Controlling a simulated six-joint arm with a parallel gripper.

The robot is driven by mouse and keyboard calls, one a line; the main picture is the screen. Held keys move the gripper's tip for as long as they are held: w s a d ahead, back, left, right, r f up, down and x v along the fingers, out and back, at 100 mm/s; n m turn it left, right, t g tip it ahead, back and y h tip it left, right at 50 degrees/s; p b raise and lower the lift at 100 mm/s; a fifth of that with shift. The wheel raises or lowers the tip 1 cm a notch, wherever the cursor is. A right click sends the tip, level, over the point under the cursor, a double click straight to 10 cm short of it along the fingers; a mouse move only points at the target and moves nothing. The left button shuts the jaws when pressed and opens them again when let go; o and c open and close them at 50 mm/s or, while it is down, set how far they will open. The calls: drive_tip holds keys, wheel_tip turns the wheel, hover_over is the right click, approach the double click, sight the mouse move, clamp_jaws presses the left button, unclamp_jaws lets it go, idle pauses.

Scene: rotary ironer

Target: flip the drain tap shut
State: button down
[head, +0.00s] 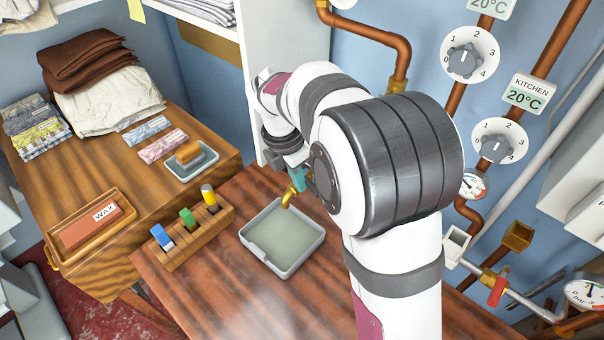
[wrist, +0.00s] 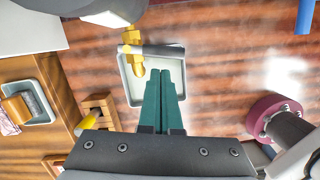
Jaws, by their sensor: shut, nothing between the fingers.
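The brass drain tap (head: 289,193) hangs its spout over a grey tray (head: 246,240) on the wooden worktop. In the wrist view the tap (wrist: 134,55) is at upper left, with a grey bar (wrist: 165,50) running right from it across the tray's far end. I cannot tell for sure whether this bar is its lever. My gripper (wrist: 163,73) has its teal fingers shut and empty, pointing at the bar from just below it in the picture. Contact is not clear. In the head view my gripper (head: 300,180) is close by the tap, mostly hidden behind my arm.
A wooden rack (head: 183,238) with coloured pegs stands left of the tray. Further left, a side table holds a soap dish (head: 192,165), a wax tray (head: 92,228) and folded cloths. Pipes, dials and a red-handled valve (head: 497,292) are on the right wall.

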sight(307, 181)
drive_tip(key=shift+w+d+f, duration=0.25)
drive_tip(key=shift+d+f, duration=0.05)
drive_tip(key=shift+d, duration=0.15)
drive_tip(key=shift+w+d+f+n, duration=0.15)
drive_tip(key=shift+w+d+n, duration=0.15)
drive_tip(key=shift+d, duration=0.2)
drive_tip(key=shift+w+d+f+n, duration=0.1)
drive_tip(key=shift+w+d+n, duration=0.05)
drive_tip(key=shift+d+n, duration=0.3)
